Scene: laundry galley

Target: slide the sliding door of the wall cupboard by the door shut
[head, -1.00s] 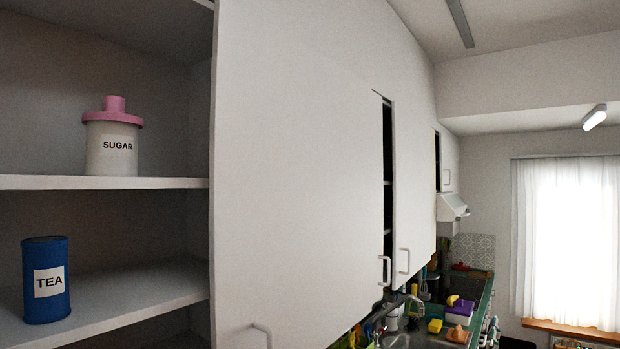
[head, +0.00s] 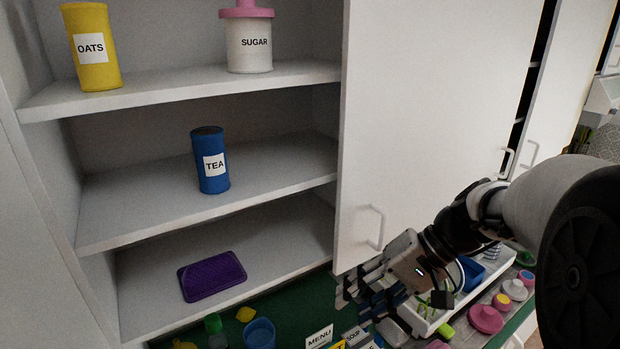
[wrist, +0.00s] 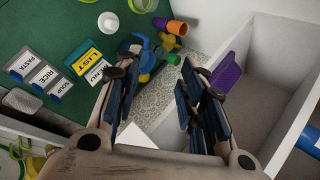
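The wall cupboard (head: 200,236) stands open on its left side in the head view, its shelves bare to view. Its white sliding door (head: 440,110) covers the part to the right of the opening. A pale bar handle (head: 376,228) sits low near the door's left edge. My gripper (head: 350,288) is below and slightly left of this handle, close to the door's lower edge, and not on the handle. In the wrist view my gripper (wrist: 160,98) has its fingers spread apart with nothing held between them. The handle cannot be made out in the wrist view.
The shelves hold a yellow oats tin (head: 92,48), a sugar jar (head: 249,42), a blue tea tin (head: 210,160) and a purple box (head: 211,276). Below, the green counter (head: 290,300) carries a blue cup (head: 260,333), labelled packets and a white tray (head: 430,318).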

